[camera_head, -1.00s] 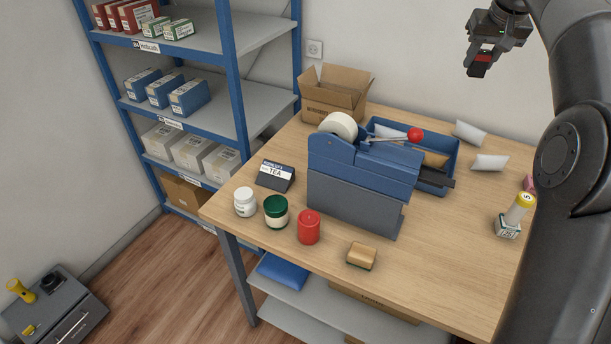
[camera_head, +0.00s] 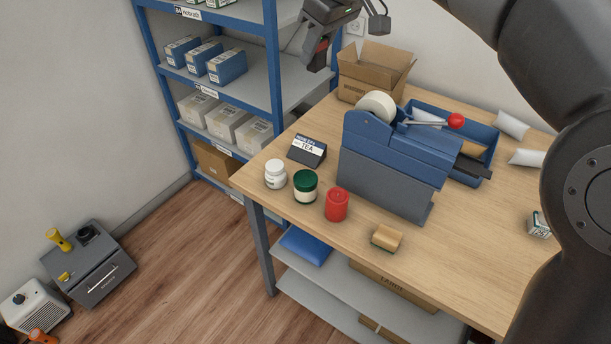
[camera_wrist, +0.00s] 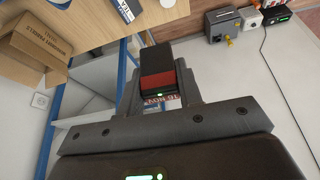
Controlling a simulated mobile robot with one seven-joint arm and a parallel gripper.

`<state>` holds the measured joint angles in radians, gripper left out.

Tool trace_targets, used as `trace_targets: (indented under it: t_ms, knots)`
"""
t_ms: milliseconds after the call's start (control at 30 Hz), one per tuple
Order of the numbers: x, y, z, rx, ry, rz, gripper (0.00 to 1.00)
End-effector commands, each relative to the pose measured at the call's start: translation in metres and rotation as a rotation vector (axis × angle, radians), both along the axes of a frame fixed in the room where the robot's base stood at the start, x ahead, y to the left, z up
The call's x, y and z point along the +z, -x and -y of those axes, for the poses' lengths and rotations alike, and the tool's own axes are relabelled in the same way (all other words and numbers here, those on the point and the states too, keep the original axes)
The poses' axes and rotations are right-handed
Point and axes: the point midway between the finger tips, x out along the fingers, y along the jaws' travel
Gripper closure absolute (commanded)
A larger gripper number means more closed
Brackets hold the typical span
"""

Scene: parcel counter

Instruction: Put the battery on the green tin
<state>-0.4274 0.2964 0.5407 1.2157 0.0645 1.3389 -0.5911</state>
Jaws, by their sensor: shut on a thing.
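My gripper (camera_head: 322,42) is shut on the battery (camera_head: 317,57), a black block with a red band. It is held high in the air, in front of the shelf and left of the open cardboard box in the head view. In the wrist view the battery (camera_wrist: 157,70) sits between the fingers with a small green light on it. The green tin (camera_head: 305,187), cream-sided with a green lid, stands upright near the table's front left edge, well below my gripper. Its top looks bare.
A white jar (camera_head: 275,175) and a red candle (camera_head: 336,204) flank the tin closely. The blue tape dispenser (camera_head: 392,165) is to the right, and a sponge (camera_head: 387,238) lies in front. Blue-framed shelving (camera_head: 272,60) rises at the back left.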

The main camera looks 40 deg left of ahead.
Motion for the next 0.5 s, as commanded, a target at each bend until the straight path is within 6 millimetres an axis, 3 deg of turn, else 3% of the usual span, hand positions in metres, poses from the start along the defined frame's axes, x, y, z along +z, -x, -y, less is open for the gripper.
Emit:
trace_targets:
  t_ms: [133,333,500]
  knots:
    - [0.0,0.027,-0.013,0.074,-0.001,0.0,0.92]
    - [-0.032,0.023,-0.01,0.064,0.002,-0.002,0.92]
    - [-0.075,0.023,-0.01,0.062,0.005,-0.004,0.92]
